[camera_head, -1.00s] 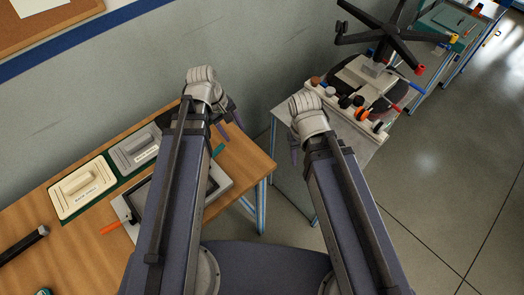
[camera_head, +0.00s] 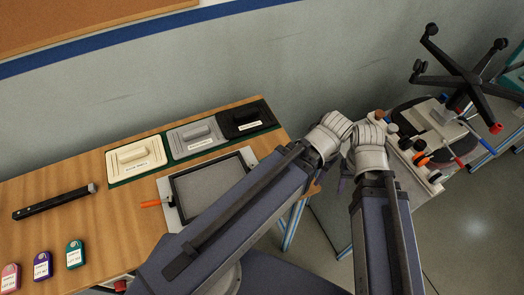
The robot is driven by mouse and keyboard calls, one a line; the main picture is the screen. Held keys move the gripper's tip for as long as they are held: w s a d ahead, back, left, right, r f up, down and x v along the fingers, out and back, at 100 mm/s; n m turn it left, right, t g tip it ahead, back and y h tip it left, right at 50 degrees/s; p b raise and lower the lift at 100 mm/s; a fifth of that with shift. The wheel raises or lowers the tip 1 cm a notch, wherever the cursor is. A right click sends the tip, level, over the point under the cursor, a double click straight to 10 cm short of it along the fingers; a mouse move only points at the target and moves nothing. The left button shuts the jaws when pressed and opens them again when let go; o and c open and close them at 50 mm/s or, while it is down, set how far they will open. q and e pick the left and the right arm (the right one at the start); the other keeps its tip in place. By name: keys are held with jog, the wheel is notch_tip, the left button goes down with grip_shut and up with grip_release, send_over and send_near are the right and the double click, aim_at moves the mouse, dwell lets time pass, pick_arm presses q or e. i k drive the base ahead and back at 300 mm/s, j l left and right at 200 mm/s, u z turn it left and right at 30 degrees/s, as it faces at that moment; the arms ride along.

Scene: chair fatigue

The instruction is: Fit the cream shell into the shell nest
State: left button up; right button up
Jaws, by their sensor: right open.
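The cream shell (camera_head: 137,157), a flat rectangular piece with a raised grip and a label, lies on the wooden table at the left. It is first in a row with a grey shell (camera_head: 196,137) and a black shell (camera_head: 246,120). A dark-rimmed frame with a grey middle (camera_head: 207,188), possibly the shell nest, lies in front of them, partly behind my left arm. My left gripper (camera_head: 329,137) is beyond the table's right end, its fingers mostly hidden. My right gripper (camera_head: 367,150) is close beside it, open, away from the cream shell.
An orange-handled tool (camera_head: 157,203) lies at the frame's left. A black bar (camera_head: 54,202) and several coloured tags (camera_head: 74,254) lie on the table's left part. A second bench at the right holds a black star-shaped chair base (camera_head: 466,80) and small parts.

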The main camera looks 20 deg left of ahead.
aim_at(194, 188)
jog(key=l+u, duration=0.1)
jog(key=u, duration=0.35)
jog(key=k+u, duration=0.1)
jog(key=u, duration=0.3)
jog(key=l+u, duration=0.1)
jog(key=u, duration=0.35)
jog(key=k+u, duration=0.15)
jog(key=u, duration=0.7)
jog(key=k+j, duration=0.05)
